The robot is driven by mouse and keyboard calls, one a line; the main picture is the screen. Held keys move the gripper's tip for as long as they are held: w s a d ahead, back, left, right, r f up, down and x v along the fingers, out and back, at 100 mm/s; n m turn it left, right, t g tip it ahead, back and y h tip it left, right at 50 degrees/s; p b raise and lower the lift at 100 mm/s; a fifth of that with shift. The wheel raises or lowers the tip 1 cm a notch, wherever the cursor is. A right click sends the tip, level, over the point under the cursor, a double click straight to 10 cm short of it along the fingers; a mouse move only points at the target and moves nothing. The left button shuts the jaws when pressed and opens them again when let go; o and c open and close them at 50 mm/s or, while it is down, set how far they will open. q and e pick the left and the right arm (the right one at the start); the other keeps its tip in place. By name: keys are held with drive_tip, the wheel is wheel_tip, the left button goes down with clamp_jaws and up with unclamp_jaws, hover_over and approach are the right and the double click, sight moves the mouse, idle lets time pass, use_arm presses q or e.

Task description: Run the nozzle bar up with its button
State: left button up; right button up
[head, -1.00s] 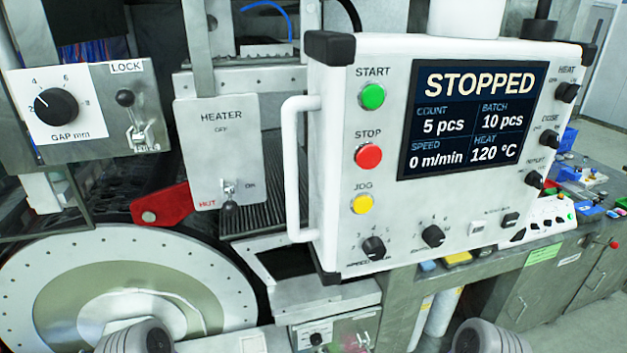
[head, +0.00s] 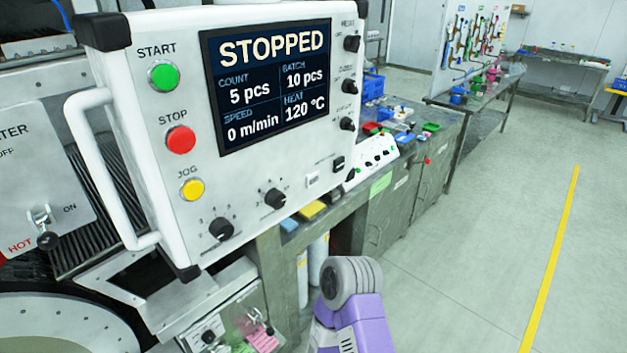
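The white control panel (head: 245,130) fills the upper left of the head view, with a screen (head: 272,85) reading STOPPED. On it are a green START button (head: 163,76), a red STOP button (head: 180,139), a yellow JOG button (head: 192,189) and several black knobs. I cannot make out a nozzle bar or a button labelled for it. A small lower control box (head: 214,330) with a knob and a lever shows at the bottom left, cut by the frame. Neither gripper is in view; only a purple and grey link of my arm shows at the bottom.
The HEATER plate (head: 30,165) with its lever is at the left edge. A bench (head: 385,215) bearing a white button box (head: 372,158) and coloured bins runs behind the panel. Open floor (head: 480,250) with a yellow line (head: 553,255) lies to the right.

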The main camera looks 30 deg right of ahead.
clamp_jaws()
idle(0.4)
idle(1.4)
